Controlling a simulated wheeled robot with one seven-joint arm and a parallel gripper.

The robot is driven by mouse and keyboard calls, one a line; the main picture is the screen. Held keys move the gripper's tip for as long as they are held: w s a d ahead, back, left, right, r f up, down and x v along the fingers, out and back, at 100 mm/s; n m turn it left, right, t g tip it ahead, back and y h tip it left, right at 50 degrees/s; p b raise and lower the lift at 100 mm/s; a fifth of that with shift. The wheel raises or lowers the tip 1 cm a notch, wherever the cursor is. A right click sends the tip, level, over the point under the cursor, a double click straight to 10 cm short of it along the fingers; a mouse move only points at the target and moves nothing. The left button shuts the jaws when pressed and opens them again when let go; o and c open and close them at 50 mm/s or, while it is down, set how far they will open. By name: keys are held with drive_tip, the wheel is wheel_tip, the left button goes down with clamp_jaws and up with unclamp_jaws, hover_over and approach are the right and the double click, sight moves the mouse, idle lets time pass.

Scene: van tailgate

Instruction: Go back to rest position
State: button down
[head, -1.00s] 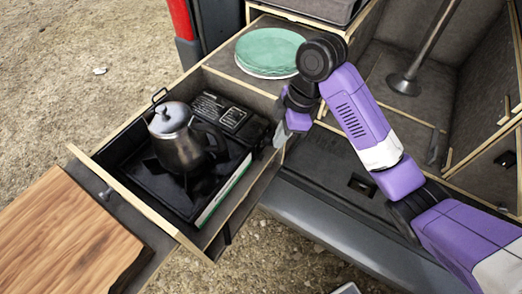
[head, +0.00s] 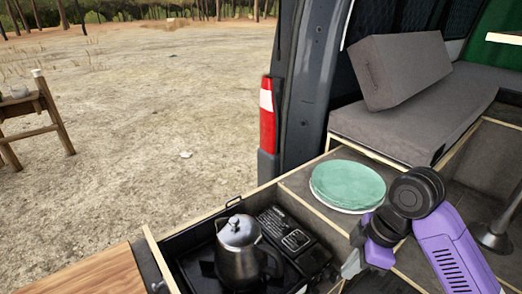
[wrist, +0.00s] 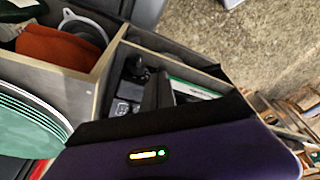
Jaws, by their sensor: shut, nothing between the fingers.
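My gripper (head: 350,268) is at the lower right of the head view, pointing down and shut with nothing held. It hangs beside the right side of the pulled-out drawer, in front of the plates. My purple arm reaches in from the right. In the wrist view my purple hand fills the bottom, and the fingertips are hard to make out there.
A metal kettle (head: 240,255) stands on the black stove (head: 290,240) in the drawer. Green plates (head: 348,185) lie on the van floor panel, also in the wrist view (wrist: 28,125). A wooden board (head: 95,275) is at lower left. Grey cushions (head: 400,70) are behind. Open ground lies left.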

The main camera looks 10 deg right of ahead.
drive_tip(key=w+a+r+m+t+y, duration=0.1)
drive_tip(key=w+r+m+t, duration=0.15)
drive_tip(key=w+t, duration=0.2)
drive_tip(key=w+a+r+m+t+y, duration=0.1)
drive_tip(key=w+a+r+t, duration=0.1)
drive_tip(key=w+r+t, duration=0.3)
wheel_tip(320, 180, up, 6)
drive_tip(key=w+a+m+t, duration=0.2)
drive_tip(key=m+t, duration=0.4)
drive_tip(key=m, duration=0.2)
drive_tip(key=s+f+h, duration=0.1)
drive_tip(key=s+f, duration=0.3)
drive_tip(key=s, duration=1)
drive_tip(key=s+f+m+g+h, duration=0.1)
drive_tip(key=s+f, duration=0.3)
drive_tip(key=s, duration=1.1)
drive_tip(key=s+f+m+h, duration=0.1)
drive_tip(key=s+f, duration=0.4)
drive_tip(key=s, duration=0.9)
drive_tip(key=shift+s+g+h, duration=0.2)
drive_tip(key=shift+g+h, duration=0.15)
drive_tip(key=shift+h, duration=0.45)
drive_tip(key=shift+a, duration=0.1)
